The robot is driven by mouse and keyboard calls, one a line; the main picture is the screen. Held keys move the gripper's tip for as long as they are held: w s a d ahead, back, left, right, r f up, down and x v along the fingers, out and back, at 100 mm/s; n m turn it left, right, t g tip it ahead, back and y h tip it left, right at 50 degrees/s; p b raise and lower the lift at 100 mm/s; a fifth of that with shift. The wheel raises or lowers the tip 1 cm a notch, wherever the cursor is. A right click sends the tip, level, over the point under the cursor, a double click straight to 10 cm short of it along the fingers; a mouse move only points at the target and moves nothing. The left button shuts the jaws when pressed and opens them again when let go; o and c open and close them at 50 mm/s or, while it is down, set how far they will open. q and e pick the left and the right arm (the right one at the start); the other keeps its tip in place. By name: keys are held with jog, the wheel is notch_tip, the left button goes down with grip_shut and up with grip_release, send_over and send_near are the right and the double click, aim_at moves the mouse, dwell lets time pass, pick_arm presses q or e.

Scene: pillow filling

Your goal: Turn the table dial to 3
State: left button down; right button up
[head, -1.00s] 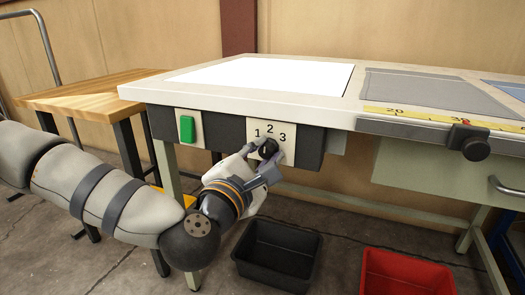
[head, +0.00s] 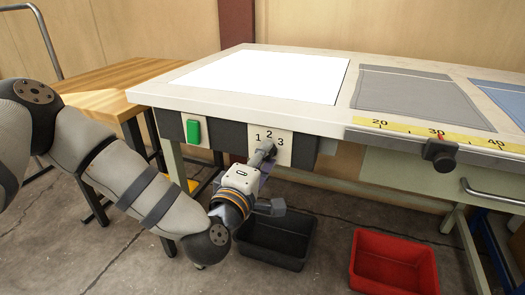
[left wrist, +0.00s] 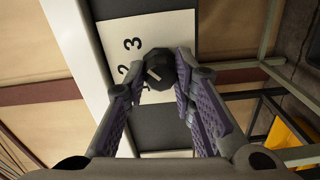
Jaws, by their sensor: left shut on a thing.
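The dial is a dark, faceted knob on a white panel numbered 1, 2, 3 (head: 283,157) at the front of the table. My left gripper (head: 268,155) reaches up to it from below and hides most of it in the head view. In the left wrist view the dial (left wrist: 159,67) is between the two fingertips, and the gripper is shut on it. The 2 and 3 show beside it; the 1 is hidden behind a finger. A pale mark shows on the dial's face, but I cannot tell exactly which number it points to. My right gripper is not in view.
A green button (head: 193,132) sits left of the dial panel. A black bin (head: 310,245) and a red bin (head: 393,265) stand on the floor below. A yellow ruler with a black clamp knob (head: 440,153) runs along the table edge at right.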

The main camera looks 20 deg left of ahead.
pick_arm(q)
jog(key=shift+m+p, duration=0.3)
jog(key=shift+m, duration=0.1)
jog(key=c, duration=1.3)
grip_release()
jog(key=s, duration=1.2)
jog(key=shift+a, duration=0.25)
